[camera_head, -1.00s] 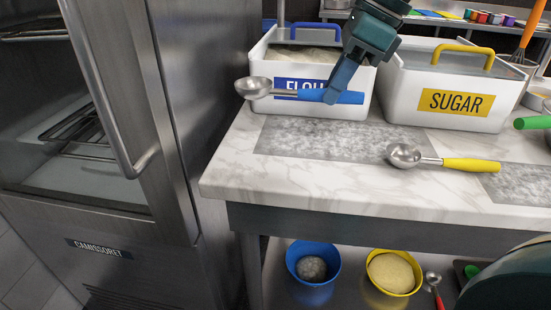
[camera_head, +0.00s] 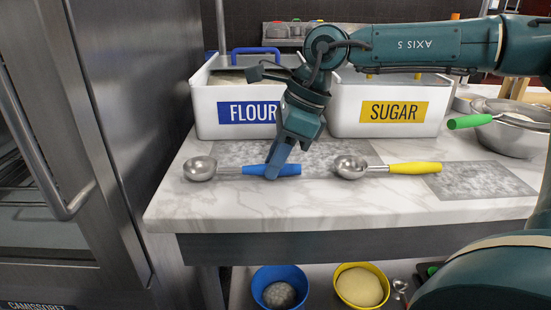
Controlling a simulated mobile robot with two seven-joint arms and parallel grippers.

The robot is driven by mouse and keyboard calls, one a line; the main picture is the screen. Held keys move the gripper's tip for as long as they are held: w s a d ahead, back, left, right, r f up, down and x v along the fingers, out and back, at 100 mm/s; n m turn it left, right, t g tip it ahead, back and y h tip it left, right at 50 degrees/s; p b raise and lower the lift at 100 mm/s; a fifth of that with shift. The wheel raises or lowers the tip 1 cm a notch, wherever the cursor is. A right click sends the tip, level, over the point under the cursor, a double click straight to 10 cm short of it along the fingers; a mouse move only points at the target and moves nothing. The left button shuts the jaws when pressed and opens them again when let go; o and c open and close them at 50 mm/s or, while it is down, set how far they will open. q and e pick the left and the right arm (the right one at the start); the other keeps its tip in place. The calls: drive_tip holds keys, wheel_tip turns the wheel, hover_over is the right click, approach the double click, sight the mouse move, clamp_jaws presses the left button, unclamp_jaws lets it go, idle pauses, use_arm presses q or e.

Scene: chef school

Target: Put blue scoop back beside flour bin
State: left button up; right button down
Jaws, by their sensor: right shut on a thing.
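The blue-handled scoop (camera_head: 203,169) has a round metal bowl pointing left and lies level at the counter surface, in front of the flour bin. My right gripper (camera_head: 274,172) points down and is shut on the blue handle near its middle. Whether the scoop touches the counter is hard to tell. The white flour bin (camera_head: 208,114) with a blue label and blue handle stands behind it at the back left. My right arm hides the bin's right end. My left gripper is not in view.
The yellow-handled scoop (camera_head: 412,168) lies close to the right of the blue handle. The sugar bin (camera_head: 345,119) stands behind it. Metal bowls (camera_head: 518,138) and a green handle (camera_head: 470,121) are at right. A steel cabinet (camera_head: 85,100) borders the marble counter (camera_head: 180,212) at left.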

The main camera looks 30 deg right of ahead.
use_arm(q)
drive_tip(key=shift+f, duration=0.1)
use_arm(e)
drive_tip(key=shift+f, duration=0.2)
drive_tip(key=c, duration=1.3)
unclamp_jaws()
drive_tip(key=shift+r, duration=0.1)
drive_tip(key=shift+o, duration=0.2)
drive_tip(key=shift+r, duration=0.25)
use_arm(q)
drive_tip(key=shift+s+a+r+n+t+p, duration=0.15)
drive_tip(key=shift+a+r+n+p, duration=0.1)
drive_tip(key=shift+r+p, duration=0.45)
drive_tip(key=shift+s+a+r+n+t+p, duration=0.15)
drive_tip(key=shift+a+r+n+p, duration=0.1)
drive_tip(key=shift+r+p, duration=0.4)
use_arm(e)
drive_tip(key=v, duration=1.1)
drive_tip(key=shift+r, duration=0.35)
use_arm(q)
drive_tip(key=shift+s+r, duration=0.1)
use_arm(e)
drive_tip(key=shift+s+d, duration=0.15)
